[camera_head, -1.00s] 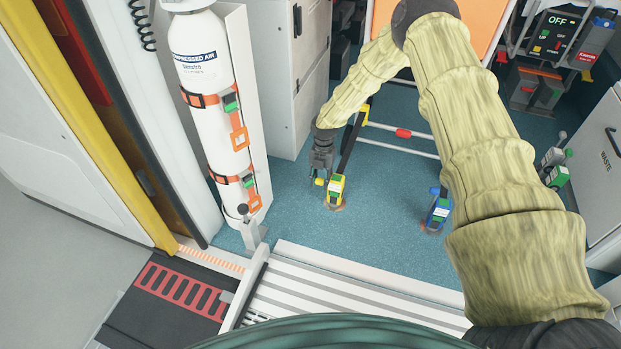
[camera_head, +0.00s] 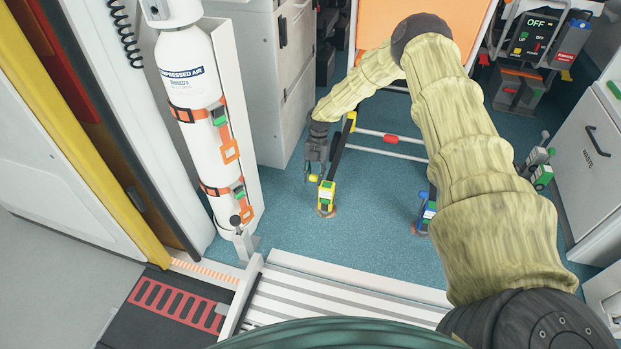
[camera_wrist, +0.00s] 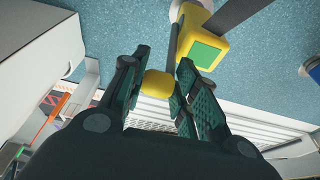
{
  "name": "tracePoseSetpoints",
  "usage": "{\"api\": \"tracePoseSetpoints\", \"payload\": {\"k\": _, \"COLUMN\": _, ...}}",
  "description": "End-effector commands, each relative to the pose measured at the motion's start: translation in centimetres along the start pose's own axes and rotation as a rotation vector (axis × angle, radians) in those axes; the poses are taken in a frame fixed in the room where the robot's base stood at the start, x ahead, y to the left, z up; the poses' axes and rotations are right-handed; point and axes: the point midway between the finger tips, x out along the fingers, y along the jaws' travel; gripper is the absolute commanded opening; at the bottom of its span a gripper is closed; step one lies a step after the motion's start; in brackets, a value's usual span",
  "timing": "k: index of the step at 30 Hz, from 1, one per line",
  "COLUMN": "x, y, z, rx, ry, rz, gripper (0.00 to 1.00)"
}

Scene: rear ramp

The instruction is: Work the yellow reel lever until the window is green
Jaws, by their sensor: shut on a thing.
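The yellow reel (camera_head: 326,196) stands on the blue floor at the foot of a dark strap, with green and pale patches on its face. In the wrist view the yellow reel (camera_wrist: 214,28) shows a green square (camera_wrist: 205,52) on its near side. The lever's yellow knob (camera_head: 314,178) sticks out to the reel's left. My gripper (camera_head: 312,172) is beside the reel, over the knob. In the wrist view the knob (camera_wrist: 158,85) sits between my dark green fingers (camera_wrist: 160,92), which are shut on it. The lever's arm behind the knob is partly hidden.
A blue reel (camera_head: 427,214) stands to the right, partly behind my arm. A white air cylinder (camera_head: 195,120) is strapped at the left. A ribbed ramp (camera_head: 330,295) lies in front. A white rail with a red grip (camera_head: 391,139) is behind. Floor between the reels is clear.

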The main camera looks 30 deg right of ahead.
Motion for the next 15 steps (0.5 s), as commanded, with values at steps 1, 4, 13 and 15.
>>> {"api": "tracePoseSetpoints", "payload": {"k": 1, "x": -0.1, "y": -0.2, "z": 0.6, "rx": 0.001, "ry": -0.005, "rz": 0.0, "gripper": 0.0}}
{"api": "tracePoseSetpoints", "payload": {"k": 4, "x": -0.2, "y": -0.1, "z": 1.1, "rx": 0.001, "ry": -0.006, "rz": -0.001, "gripper": 0.0}}
{"api": "tracePoseSetpoints", "payload": {"k": 13, "x": -0.3, "y": -0.1, "z": 1.9, "rx": 0.0, "ry": -0.004, "rz": -0.004, "gripper": 0.0}}
{"api": "tracePoseSetpoints", "payload": {"k": 15, "x": -0.3, "y": -0.1, "z": 1.9, "rx": -0.001, "ry": -0.004, "rz": -0.004, "gripper": 0.0}}
